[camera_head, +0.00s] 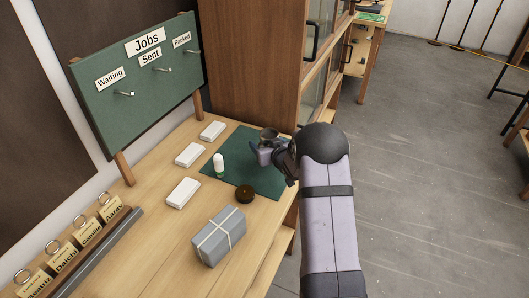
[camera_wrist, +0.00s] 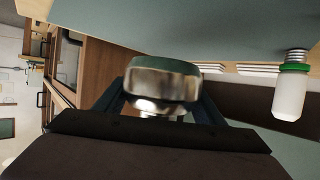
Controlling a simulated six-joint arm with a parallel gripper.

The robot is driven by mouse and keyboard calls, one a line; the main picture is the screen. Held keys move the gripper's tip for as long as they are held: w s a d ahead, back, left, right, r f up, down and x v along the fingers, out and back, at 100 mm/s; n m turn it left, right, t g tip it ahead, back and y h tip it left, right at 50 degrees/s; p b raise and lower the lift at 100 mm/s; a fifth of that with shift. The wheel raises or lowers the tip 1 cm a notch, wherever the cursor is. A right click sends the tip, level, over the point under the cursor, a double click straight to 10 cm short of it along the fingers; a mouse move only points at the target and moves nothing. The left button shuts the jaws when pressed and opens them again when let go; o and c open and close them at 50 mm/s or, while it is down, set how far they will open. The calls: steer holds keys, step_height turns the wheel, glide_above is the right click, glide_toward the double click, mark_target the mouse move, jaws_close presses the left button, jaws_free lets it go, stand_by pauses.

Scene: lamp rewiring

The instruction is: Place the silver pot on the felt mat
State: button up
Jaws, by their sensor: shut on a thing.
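The silver pot (camera_wrist: 160,80) is a shiny, rounded metal vessel between my gripper's fingers in the wrist view, which looks upside down. The mat also fills the top of the wrist view (camera_wrist: 220,25). I cannot tell whether the pot touches the mat. The arm hides part of the pot and the mat's right side.
A white bulb-like piece with a green band (camera_head: 218,162) stands on the mat's left part. A dark round piece (camera_head: 245,193) lies at its front edge. White boxes (camera_head: 189,154) line the left, a tied grey parcel (camera_head: 218,236) the front. A wooden cabinet (camera_head: 250,60) stands behind.

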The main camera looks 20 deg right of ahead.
steer(key=shift+f+p, duration=0.45)
steer(key=shift+f, duration=1.75)
steer(key=shift+f, duration=0.2)
steer(key=o, duration=1.3)
steer(key=shift+r, duration=0.1)
steer(key=shift+r, duration=0.15)
steer(key=shift+s, duration=0.3)
steer(key=b+v, duration=0.2)
steer(key=v, duration=0.9)
steer(key=shift+s, duration=0.2)
